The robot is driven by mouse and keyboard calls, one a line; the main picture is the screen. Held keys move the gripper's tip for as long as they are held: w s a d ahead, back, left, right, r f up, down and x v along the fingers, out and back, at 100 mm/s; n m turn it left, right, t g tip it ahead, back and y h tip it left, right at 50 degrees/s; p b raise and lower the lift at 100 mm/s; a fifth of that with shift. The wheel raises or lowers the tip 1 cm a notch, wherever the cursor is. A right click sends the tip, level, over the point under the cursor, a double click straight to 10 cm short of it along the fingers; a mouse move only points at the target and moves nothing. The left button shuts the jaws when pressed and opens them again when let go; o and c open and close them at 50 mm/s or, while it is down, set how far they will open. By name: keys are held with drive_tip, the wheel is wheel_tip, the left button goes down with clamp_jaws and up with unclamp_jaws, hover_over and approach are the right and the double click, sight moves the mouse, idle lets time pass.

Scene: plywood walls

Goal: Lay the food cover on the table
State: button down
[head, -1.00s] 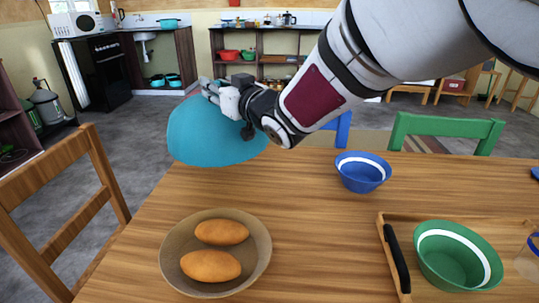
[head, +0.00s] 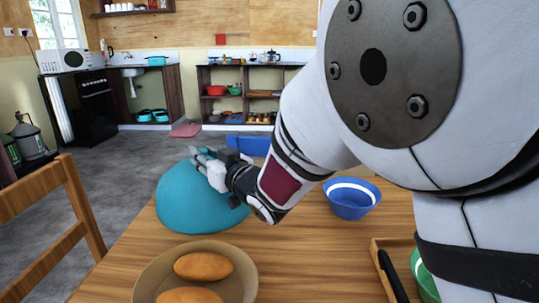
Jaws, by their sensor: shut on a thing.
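The food cover (head: 190,208) is a teal dome in the head view, left of centre. It is at the table's far left edge, behind the bread bowl, and its lower rim appears at about the level of the tabletop. I cannot tell whether the rim rests on the wood. My gripper (head: 205,165) is shut on the top of the food cover. The wooden table (head: 300,262) fills the lower middle of the view.
A brown bowl (head: 145,285) with two bread rolls (head: 203,266) stands just in front of the cover. A blue bowl (head: 352,203) is to the right. A tray (head: 380,262) with a green bowl (head: 428,283) is partly hidden by my arm. A wooden chair (head: 78,205) stands at left.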

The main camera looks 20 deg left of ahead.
drive_tip(key=c, duration=1.3)
unclamp_jaws()
drive_tip(key=shift+c, duration=0.2)
